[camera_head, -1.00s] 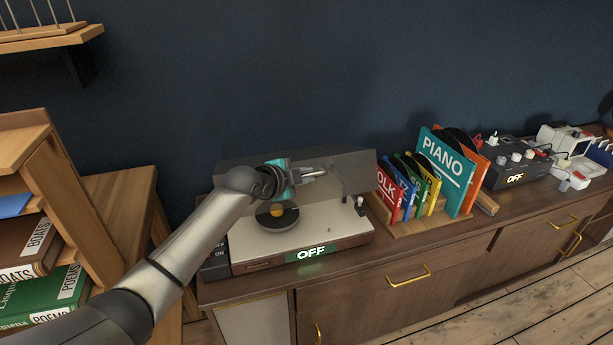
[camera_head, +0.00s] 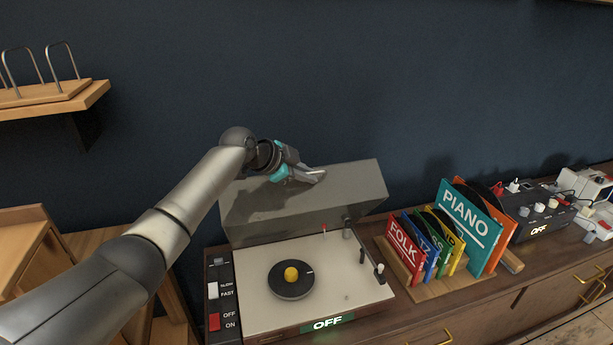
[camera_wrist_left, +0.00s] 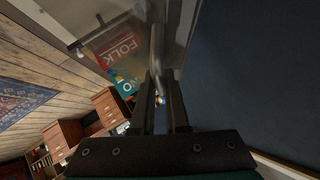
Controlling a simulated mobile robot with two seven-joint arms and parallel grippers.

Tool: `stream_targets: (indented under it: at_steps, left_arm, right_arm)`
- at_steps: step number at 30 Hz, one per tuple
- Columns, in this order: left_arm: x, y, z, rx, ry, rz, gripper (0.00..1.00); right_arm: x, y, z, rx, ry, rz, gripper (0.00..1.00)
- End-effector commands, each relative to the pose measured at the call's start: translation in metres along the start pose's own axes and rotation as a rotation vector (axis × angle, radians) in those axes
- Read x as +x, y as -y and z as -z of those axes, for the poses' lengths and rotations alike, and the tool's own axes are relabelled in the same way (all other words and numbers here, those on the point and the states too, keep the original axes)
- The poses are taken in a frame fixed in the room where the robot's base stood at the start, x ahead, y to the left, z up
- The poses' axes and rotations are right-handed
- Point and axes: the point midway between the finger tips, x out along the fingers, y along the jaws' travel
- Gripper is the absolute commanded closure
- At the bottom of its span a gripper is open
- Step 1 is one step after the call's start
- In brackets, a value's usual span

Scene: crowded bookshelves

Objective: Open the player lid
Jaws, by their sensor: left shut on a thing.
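The record player (camera_head: 345,287) stands on the cabinet top, with a dark round platter (camera_head: 290,283) and a green-lit "OFF" display. Its smoky, see-through lid (camera_head: 340,195) is raised and stands steeply at the back of the deck, leaving the platter uncovered. My left gripper (camera_head: 316,176) is at the lid's upper edge, shut on it. In the left wrist view, the fingers (camera_wrist_left: 165,105) close around a bar-like handle (camera_wrist_left: 157,48) on the lid, with the clear panel (camera_wrist_left: 196,30) beside it. My right gripper is out of view.
A wooden rack (camera_head: 418,287) of colourful records stands close to the player's right. A dark device (camera_head: 543,215) with knobs is farther right. A slow/fast and off/on switch panel (camera_head: 221,295) is at the player's left. The dark blue wall (camera_head: 330,80) is behind the lid.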

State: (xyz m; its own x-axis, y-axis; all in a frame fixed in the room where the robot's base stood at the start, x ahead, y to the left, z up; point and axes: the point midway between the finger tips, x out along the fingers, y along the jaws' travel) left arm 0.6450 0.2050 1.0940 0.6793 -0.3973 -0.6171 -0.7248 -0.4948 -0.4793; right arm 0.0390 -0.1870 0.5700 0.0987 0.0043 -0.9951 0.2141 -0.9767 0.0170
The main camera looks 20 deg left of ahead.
Motion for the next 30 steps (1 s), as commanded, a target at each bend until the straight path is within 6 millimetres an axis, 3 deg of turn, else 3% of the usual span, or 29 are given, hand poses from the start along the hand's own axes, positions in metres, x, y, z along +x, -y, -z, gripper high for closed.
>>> stream_targets:
  at_steps: [17, 18, 24, 30]
  left_arm:
    - [-0.0020, 0.0015, 0.0015, 0.002, 0.003, 0.001, 1.00]
    - [-0.0020, 0.0015, 0.0015, 0.002, 0.003, 0.001, 0.83]
    - [-0.0021, 0.0014, 0.0014, 0.002, 0.003, 0.001, 0.61]
    - [-0.0020, 0.0013, 0.0013, 0.002, 0.003, 0.000, 0.58]
  right_arm:
    - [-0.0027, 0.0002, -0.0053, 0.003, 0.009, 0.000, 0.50]
    - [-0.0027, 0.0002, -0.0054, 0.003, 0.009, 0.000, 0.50]
    - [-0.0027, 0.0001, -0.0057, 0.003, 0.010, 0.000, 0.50]
    - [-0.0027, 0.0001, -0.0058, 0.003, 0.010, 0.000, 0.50]
